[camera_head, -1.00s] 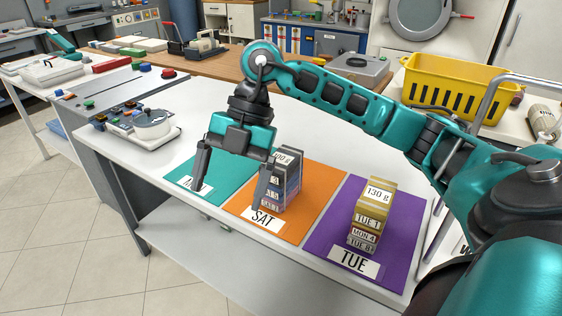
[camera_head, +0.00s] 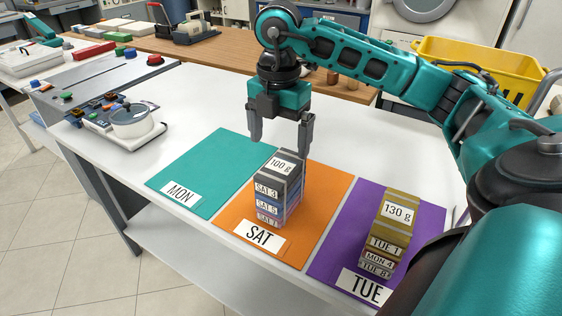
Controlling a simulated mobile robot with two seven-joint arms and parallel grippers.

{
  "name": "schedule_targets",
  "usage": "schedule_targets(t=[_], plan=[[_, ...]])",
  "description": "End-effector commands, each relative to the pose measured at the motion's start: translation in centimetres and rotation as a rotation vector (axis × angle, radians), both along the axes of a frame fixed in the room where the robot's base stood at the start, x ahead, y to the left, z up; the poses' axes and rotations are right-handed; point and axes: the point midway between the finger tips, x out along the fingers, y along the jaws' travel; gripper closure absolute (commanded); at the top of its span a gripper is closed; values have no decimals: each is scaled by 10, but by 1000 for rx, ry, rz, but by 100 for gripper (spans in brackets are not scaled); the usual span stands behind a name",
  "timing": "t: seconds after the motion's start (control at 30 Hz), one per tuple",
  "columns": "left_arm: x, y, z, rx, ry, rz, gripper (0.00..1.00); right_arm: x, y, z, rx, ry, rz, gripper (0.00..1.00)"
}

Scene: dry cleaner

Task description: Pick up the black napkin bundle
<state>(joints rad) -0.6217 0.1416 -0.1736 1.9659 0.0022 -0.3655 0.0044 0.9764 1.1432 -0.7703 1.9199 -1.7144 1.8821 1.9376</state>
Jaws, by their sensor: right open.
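A dark grey-black bundle labelled "100 g" (camera_head: 284,166) tops a stack on the orange SAT mat (camera_head: 325,210). It is the only dark bundle I see. Below it are bundles labelled SAT 3, SAT 5 (camera_head: 268,207) and one more SAT bundle at the bottom. My right gripper (camera_head: 280,147) is open and empty, its fingers pointing down. Its fingertips show just above the top of the stack in the picture; whether they are directly over it or slightly behind, I cannot tell. My left gripper is not in view.
A second stack with a gold 130 g bundle (camera_head: 395,212) stands on the purple TUE mat (camera_head: 335,235). The teal MON mat (camera_head: 205,175) is empty. A scale-like device (camera_head: 132,122) sits at the left of the white table. A yellow basket (camera_head: 470,75) stands behind my right arm.

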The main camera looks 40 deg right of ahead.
Motion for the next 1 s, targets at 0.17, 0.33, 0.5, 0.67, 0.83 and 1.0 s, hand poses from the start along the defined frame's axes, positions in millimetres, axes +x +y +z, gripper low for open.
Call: schedule_targets(t=[0.17,0.33,0.5,0.67,0.83,1.0], plan=[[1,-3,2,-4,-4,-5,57,0,0,-18,0,-1,0,4],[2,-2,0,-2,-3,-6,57,-5,2,-35,-1,3,2,4],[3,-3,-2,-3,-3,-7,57,-10,4,-60,0,2,0,4],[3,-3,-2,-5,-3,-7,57,-9,4,-71,0,-1,1,4],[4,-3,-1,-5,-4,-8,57,-9,4,-71,2,-2,1,4],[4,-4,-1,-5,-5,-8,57,-9,4,-71,2,-2,1,17]])
